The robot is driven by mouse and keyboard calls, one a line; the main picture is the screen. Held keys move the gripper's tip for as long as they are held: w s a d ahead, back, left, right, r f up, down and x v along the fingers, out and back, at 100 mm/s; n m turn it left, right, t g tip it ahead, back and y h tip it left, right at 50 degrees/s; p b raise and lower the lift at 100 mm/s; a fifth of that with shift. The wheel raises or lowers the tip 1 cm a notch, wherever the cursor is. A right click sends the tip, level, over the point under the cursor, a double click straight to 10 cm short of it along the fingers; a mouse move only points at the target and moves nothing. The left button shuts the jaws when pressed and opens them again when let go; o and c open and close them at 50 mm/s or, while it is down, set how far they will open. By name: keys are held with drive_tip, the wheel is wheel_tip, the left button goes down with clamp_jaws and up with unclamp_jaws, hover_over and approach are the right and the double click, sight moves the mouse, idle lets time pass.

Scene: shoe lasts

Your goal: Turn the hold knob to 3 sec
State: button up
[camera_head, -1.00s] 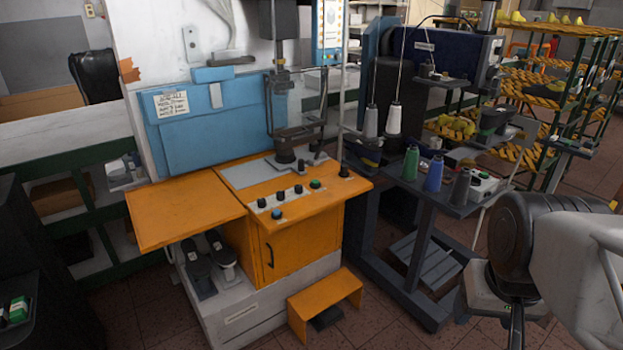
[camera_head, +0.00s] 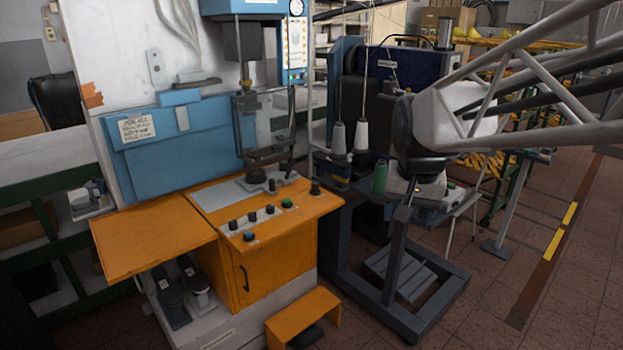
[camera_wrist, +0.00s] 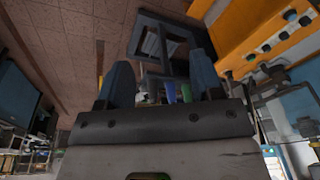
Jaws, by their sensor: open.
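The orange machine's control panel (camera_head: 300,208) carries a pale strip with several black knobs (camera_head: 252,216) and a green button (camera_head: 286,203). Which knob is the hold knob, and where it points, is too small to read. The knobs also show in the wrist view, at the upper right on the orange top (camera_wrist: 266,48). My gripper (camera_head: 408,196) is right of the panel and apart from it, in front of the thread stand. In the wrist view my gripper (camera_wrist: 163,80) has its two fingers spread, with nothing held between them.
A thread stand with white cones (camera_head: 339,139) and a green spool (camera_head: 380,177) stands right of the machine, close to my gripper. A metal press column (camera_head: 247,100) rises behind the knobs. An orange step (camera_head: 303,318) is on the floor. The orange side table (camera_head: 150,238) is bare.

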drive_tip(key=w+a+m, duration=0.1)
drive_tip(key=w+a, duration=0.2)
drive_tip(key=w, duration=0.5)
drive_tip(key=w+a+m, duration=0.1)
drive_tip(key=w+a, duration=0.3)
drive_tip(key=w, duration=0.3)
drive_tip(key=m+g, duration=0.2)
drive_tip(key=m, duration=0.2)
hover_over(270, 207)
drive_tip(key=f, duration=2.4)
drive_tip(key=shift+d, duration=0.25)
drive_tip(key=shift+w+a+f+m, duration=0.2)
drive_tip(key=shift+a+f+m, duration=0.1)
drive_tip(key=shift+f, duration=0.1)
drive_tip(key=shift+f, duration=3.9)
drive_tip(key=shift+c, duration=0.3)
